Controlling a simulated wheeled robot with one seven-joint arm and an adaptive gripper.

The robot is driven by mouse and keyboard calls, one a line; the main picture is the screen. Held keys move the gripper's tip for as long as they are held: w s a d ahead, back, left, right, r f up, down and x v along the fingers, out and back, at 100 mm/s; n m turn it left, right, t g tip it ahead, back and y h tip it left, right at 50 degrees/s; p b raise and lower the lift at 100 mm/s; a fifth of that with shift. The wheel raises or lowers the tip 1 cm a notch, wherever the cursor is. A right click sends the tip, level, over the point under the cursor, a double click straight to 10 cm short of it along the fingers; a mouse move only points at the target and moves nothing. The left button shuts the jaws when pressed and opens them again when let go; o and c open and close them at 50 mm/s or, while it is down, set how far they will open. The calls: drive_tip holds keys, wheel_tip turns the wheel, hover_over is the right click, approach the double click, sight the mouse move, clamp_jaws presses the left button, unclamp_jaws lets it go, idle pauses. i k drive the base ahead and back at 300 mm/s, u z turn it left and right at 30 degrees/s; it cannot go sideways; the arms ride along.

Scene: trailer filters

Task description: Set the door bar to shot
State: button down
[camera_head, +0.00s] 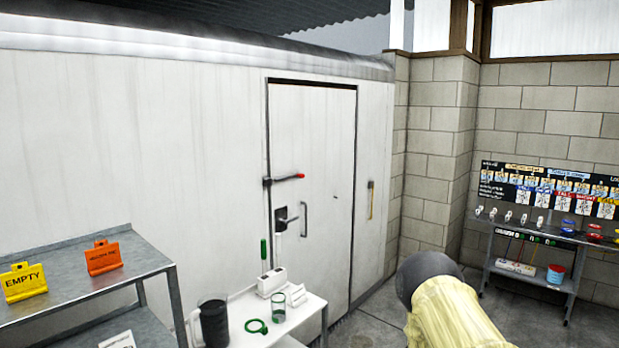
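The white door (335,240) is set in the pale trailer wall and looks closed. My gripper is not in view. A yellow form with a grey rounded top at the bottom may be my arm; no fingers show.
A small white table (245,330) with a dark mug (212,322), a glass and a white box stands before the door's lower left. A grey shelf (95,282) with yellow and orange tags is at left. A stocked rack (530,275) stands at right. Floor shows right of the door.

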sight(302, 175)
drive_tip(key=z, duration=0.4)
drive_tip(key=i, duration=0.6)
drive_tip(key=z, duration=0.7)
drive_tip(key=i, duration=1.25)
drive_tip(key=u, duration=1)
drive_tip(key=i, duration=0.95)
drive_tip(key=u, duration=0.95)
